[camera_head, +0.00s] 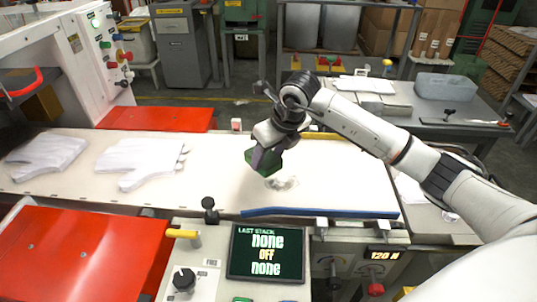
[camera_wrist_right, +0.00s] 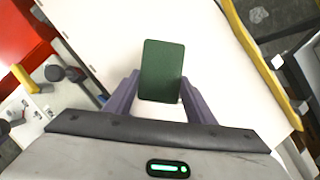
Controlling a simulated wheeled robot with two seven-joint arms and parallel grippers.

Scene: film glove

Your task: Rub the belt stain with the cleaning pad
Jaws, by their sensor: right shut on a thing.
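The cleaning pad (camera_head: 251,158) is a green block held between the fingers of my right gripper (camera_head: 268,150). In the right wrist view the pad (camera_wrist_right: 162,71) sits between the two purple fingers of the gripper (camera_wrist_right: 158,97). The belt stain (camera_head: 282,182) is a greyish patch on the cream belt (camera_head: 340,175), just below and right of the pad in the head view. I cannot tell whether the pad touches the belt. The stain does not show in the right wrist view, where the pad and gripper may hide it. My left gripper is not in view.
Two white gloves (camera_head: 140,162) (camera_head: 45,155) lie on the belt to the left. A blue rail (camera_head: 320,212) runs along the near edge and a yellow one (camera_head: 325,136) along the far edge. A display (camera_head: 268,252) and knobs stand in front.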

